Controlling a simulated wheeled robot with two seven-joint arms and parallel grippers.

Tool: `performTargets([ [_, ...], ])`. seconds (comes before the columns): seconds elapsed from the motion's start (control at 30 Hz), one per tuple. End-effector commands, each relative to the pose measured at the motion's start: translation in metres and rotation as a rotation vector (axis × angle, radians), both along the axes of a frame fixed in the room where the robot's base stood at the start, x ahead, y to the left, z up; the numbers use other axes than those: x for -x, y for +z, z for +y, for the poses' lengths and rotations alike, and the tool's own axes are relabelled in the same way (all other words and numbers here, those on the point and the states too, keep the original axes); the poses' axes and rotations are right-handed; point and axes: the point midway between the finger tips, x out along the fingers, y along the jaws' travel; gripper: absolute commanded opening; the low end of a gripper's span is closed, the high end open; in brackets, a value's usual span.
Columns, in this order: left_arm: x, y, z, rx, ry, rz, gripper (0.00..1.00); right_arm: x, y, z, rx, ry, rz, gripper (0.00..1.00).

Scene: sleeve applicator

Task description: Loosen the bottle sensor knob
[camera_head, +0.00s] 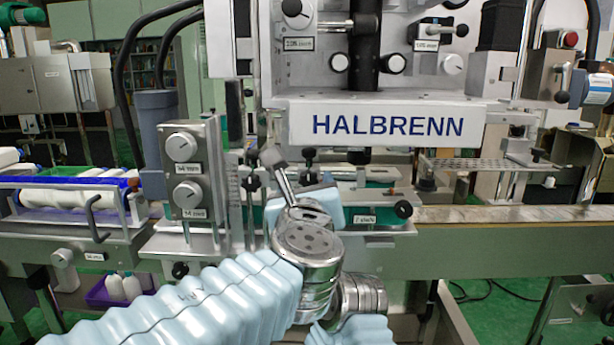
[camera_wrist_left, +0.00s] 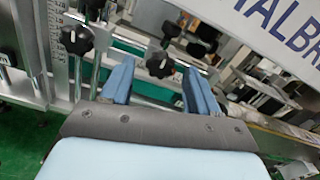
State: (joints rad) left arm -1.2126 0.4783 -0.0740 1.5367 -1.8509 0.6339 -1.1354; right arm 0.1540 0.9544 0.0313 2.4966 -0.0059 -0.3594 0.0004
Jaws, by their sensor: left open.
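My left gripper (camera_head: 301,200) is in front of the machine's middle, below the HALBRENN sign. Its wrist hides much of it in the head view. In the left wrist view its two blue fingers (camera_wrist_left: 159,72) stand apart with nothing held between them. A black lobed knob (camera_wrist_left: 160,65) shows in the gap between the fingertips, beyond them and not visibly touched. A black knob (camera_head: 310,154) also stands just above the gripper in the head view. No readable label shows which knob is the bottle sensor knob. My right gripper is not seen.
Another black knob (camera_wrist_left: 77,38) sits on a scaled post at left in the wrist view. A panel with two dials (camera_head: 190,172) stands left of my arm. The HALBRENN sign (camera_head: 388,124) overhangs the work area. The conveyor (camera_head: 510,214) runs right, mostly clear.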

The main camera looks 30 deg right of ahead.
Motion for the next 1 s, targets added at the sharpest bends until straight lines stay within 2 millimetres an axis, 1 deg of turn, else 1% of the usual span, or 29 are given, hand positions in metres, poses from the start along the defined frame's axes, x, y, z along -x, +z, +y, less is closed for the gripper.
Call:
performTargets([
  [0.03,-0.006,0.001,-0.004,-0.001,0.0,0.001,0.6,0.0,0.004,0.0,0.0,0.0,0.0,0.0],
  [0.1,-0.012,0.001,-0.007,0.0,0.0,0.001,0.6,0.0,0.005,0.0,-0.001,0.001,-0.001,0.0],
  [0.2,-0.016,0.0,-0.01,0.002,0.0,0.001,0.6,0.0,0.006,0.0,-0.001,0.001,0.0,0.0],
  [0.47,-0.018,-0.001,-0.011,0.001,-0.001,0.002,0.6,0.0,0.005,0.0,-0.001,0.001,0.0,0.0],
  [0.5,-0.017,0.0,-0.011,0.001,-0.001,0.002,0.57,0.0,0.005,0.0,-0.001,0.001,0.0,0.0],
  [0.57,-0.017,0.0,-0.011,0.001,-0.001,0.002,0.48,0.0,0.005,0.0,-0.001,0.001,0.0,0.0],
  [0.83,-0.017,0.0,-0.011,0.001,-0.001,0.002,0.07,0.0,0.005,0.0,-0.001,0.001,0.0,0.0],
  [0.87,-0.017,-0.001,-0.011,0.001,-0.001,0.002,0.04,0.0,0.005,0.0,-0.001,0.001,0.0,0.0],
  [1.0,-0.017,-0.001,-0.011,0.006,0.0,0.005,0.04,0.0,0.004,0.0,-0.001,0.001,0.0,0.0],
])
